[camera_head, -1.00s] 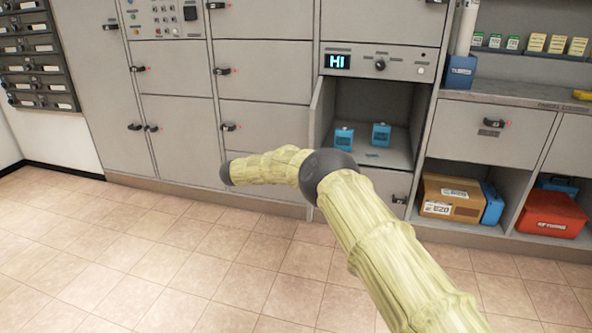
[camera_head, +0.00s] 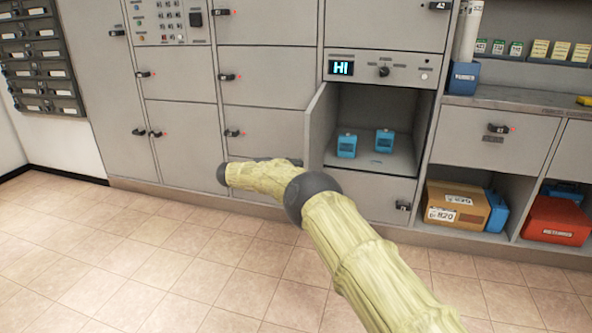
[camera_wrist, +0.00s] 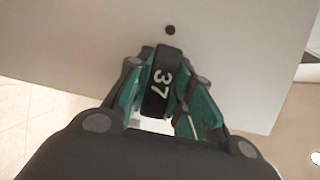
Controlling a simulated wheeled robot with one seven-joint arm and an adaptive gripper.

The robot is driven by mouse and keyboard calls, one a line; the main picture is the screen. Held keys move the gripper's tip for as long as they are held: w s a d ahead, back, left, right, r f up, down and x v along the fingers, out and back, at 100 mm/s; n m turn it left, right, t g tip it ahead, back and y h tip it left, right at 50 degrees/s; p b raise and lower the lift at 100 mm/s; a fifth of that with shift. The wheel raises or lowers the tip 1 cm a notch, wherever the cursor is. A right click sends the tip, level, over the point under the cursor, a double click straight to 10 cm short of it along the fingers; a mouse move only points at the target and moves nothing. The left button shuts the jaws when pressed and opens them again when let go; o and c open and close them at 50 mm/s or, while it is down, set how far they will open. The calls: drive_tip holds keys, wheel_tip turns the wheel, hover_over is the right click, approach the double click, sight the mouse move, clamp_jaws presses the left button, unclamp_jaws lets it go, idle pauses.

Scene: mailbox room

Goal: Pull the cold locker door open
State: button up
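The open locker compartment (camera_head: 375,105) sits under a panel with a lit "HI" display (camera_head: 341,68). Its grey door (camera_head: 320,122) stands swung out at the compartment's left side. In the wrist view, the door's face (camera_wrist: 225,60) carries a black handle marked 37 (camera_wrist: 161,82). My gripper (camera_wrist: 166,88) has its teal-lined fingers on both sides of that handle and looks shut on it. In the head view, the gripper is hidden. Two blue items (camera_head: 346,146) (camera_head: 384,140) stand inside the compartment.
Shut grey lockers (camera_head: 180,130) fill the wall to the left. Right of the open compartment are a counter (camera_head: 520,97), a cardboard box (camera_head: 455,208) and a red case (camera_head: 556,220) on low shelves. The tiled floor (camera_head: 150,255) in front is clear.

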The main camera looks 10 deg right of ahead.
drive_tip(key=o, duration=0.5)
drive_tip(key=shift+c, duration=0.2)
drive_tip(key=a, duration=0.7)
drive_tip(key=shift+a, duration=0.25)
